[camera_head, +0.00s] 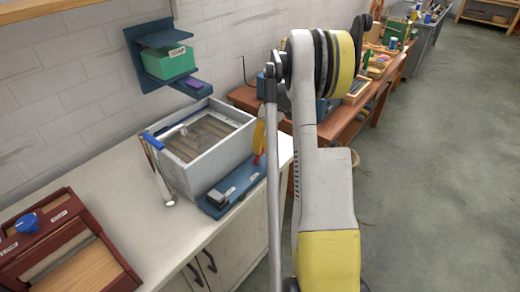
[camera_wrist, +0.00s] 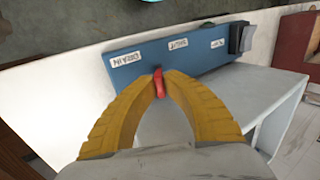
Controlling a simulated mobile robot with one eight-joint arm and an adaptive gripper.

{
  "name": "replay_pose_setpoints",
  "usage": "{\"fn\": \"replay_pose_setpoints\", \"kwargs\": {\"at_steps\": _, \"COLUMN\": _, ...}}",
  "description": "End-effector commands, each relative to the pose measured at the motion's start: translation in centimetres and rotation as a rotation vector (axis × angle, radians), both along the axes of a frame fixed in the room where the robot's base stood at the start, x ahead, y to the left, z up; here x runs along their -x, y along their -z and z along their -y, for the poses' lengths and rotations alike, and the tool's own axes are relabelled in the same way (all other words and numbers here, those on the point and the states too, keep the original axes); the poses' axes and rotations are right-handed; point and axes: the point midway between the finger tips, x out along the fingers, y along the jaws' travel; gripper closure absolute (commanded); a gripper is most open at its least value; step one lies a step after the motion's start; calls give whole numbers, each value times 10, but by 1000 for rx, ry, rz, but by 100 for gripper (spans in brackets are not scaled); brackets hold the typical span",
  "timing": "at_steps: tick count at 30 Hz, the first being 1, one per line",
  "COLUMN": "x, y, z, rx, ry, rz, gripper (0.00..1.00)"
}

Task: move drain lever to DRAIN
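The drain lever (camera_wrist: 159,83) is a small red handle at the edge of a blue panel (camera_wrist: 203,62). In the wrist view it stands between the DRAIN label (camera_wrist: 125,58) and the SHUT label (camera_wrist: 178,44). The yellow fingertips of my gripper (camera_wrist: 160,77) close in on it from both sides and appear to hold it. In the head view the red lever (camera_head: 257,159) shows at the far end of the blue panel (camera_head: 236,182), just below a yellow finger (camera_head: 259,137). My arm hides part of that area.
A grey basin (camera_head: 212,172) with a blue-handled bar stands beside the panel on the white counter (camera_head: 110,170). A dark red wooden frame (camera_head: 60,245) lies at left. A wall shelf (camera_head: 150,50) holds a green box. A wooden bench (camera_head: 345,118) stands beyond.

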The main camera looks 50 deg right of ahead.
Motion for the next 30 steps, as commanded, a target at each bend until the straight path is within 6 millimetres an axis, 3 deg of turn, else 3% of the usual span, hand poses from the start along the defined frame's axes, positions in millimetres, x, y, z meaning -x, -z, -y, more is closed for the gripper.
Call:
{"fn": "replay_pose_setpoints", "kwargs": {"at_steps": 1, "x": 0, "y": 1, "z": 0, "rx": 1, "ry": 0, "rz": 0, "gripper": 75}}
{"fn": "replay_pose_setpoints", "kwargs": {"at_steps": 2, "x": 0, "y": 1, "z": 0, "rx": 1, "ry": 0, "rz": 0, "gripper": 68}}
{"fn": "replay_pose_setpoints", "kwargs": {"at_steps": 14, "x": 0, "y": -7, "z": 4, "rx": 1, "ry": 1, "rz": 0, "gripper": 68}}
{"fn": "replay_pose_setpoints", "kwargs": {"at_steps": 30, "x": -4, "y": -98, "z": 50, "rx": 1, "ry": 1, "rz": 1, "gripper": 68}}
